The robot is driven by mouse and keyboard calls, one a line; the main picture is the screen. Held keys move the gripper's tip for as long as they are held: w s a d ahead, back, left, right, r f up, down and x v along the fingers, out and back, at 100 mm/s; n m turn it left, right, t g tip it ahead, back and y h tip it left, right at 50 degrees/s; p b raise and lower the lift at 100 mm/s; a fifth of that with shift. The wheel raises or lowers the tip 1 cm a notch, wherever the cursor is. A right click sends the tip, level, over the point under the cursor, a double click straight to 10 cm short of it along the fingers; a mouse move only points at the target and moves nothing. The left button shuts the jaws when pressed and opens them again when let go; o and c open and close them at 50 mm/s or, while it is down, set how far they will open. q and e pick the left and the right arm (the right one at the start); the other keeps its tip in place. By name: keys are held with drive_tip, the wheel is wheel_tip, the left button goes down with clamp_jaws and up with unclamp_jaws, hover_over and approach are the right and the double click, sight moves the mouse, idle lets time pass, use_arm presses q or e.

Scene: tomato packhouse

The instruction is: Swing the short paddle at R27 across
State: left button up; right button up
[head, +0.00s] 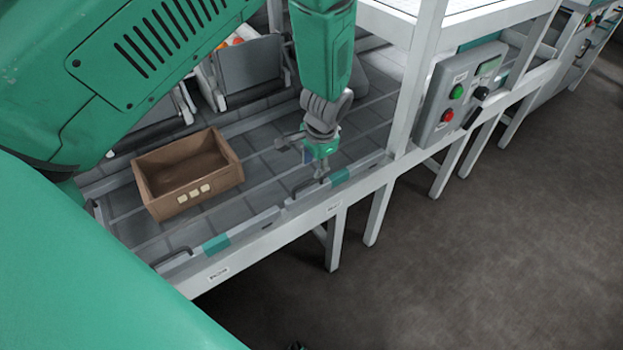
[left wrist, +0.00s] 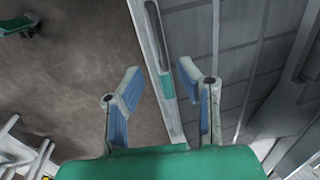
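A short grey paddle with a teal patch (head: 340,177) lies along the front edge of the conveyor, beside my left gripper. A similar paddle (head: 216,243) lies further left along the same edge. The small labels below them are too small to read, so I cannot tell which is R27. My left gripper (head: 321,172) points down just above the right-hand paddle, near its left part. In the left wrist view my left gripper (left wrist: 159,70) is open, and a grey bar with a teal patch (left wrist: 167,88) passes between its fingers. I cannot tell whether they touch. My right gripper is not in view.
A brown open box (head: 188,172) stands on the conveyor left of my gripper. A white post (head: 418,80) and a grey control box with green and red buttons (head: 457,93) stand to the right. The floor (head: 470,260) in front is clear.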

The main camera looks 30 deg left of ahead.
sight(310, 181)
use_arm(q)
drive_tip(key=f, duration=0.1)
drive_tip(key=a+f, duration=0.1)
drive_tip(key=f, duration=0.3)
drive_tip(key=shift+w+a, duration=0.15)
drive_tip(key=shift+a, duration=0.1)
drive_tip(key=shift+f+b, duration=0.3)
drive_tip(key=shift+f, duration=0.1)
drive_tip(key=shift+d+f, duration=0.15)
drive_tip(key=shift+f, duration=0.1)
drive_tip(key=c, duration=0.7)
clamp_jaws()
